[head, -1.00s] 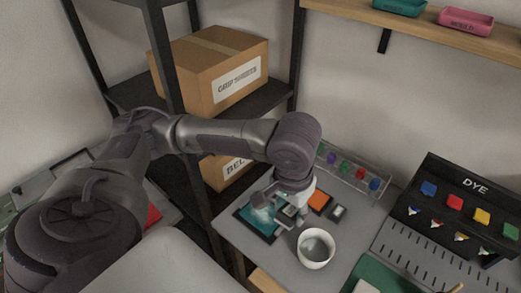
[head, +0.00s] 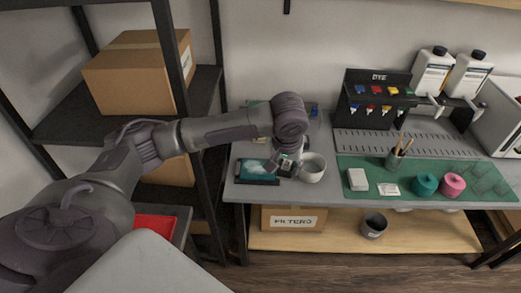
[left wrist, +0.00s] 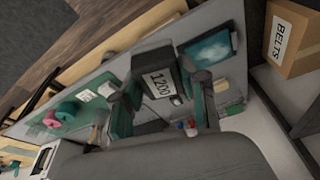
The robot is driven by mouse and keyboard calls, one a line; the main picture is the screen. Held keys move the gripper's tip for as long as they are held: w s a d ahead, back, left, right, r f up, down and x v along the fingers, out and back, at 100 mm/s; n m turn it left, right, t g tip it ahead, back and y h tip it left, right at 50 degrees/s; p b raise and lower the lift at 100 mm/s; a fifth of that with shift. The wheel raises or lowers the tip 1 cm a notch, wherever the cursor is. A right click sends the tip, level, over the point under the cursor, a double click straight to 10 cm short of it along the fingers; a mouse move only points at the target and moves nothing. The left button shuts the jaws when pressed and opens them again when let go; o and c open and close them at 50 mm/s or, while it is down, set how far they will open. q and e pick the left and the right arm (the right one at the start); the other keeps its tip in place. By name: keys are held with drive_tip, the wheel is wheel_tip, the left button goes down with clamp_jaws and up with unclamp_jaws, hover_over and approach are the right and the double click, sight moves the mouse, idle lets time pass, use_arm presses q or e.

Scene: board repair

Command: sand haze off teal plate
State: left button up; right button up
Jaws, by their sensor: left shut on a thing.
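The teal plate (head: 254,168) lies in a dark frame at the left end of the grey bench, with a pale hazy patch across it. It also shows in the left wrist view (left wrist: 212,48). My left gripper (head: 285,165) is at the plate's right side. In the left wrist view its fingers (left wrist: 163,95) are shut on a grey block marked 1200 (left wrist: 160,82). The block appears apart from the plate, though its exact height is unclear. My right gripper is in neither view.
A white cup (head: 313,174) stands close to the right of my left gripper. A green mat (head: 420,196) holds a white block, yarn-like teal and pink rolls, and a brush pot. A dye rack (head: 376,100) stands behind. A shelf post (head: 201,150) stands left of the bench.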

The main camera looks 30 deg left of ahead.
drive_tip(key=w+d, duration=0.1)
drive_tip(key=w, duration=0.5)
use_arm(q)
drive_tip(key=w+a+f+n+t+y+b, duration=0.1)
drive_tip(key=w+a+f+n+b, duration=0.2)
drive_tip(key=w+a+f, duration=0.6)
drive_tip(key=a+f+b, duration=0.2)
drive_tip(key=a+f, duration=0.2)
drive_tip(key=shift+w+f+y, duration=0.2)
drive_tip(key=shift+f+y, duration=0.15)
drive_tip(key=shift+y, duration=0.05)
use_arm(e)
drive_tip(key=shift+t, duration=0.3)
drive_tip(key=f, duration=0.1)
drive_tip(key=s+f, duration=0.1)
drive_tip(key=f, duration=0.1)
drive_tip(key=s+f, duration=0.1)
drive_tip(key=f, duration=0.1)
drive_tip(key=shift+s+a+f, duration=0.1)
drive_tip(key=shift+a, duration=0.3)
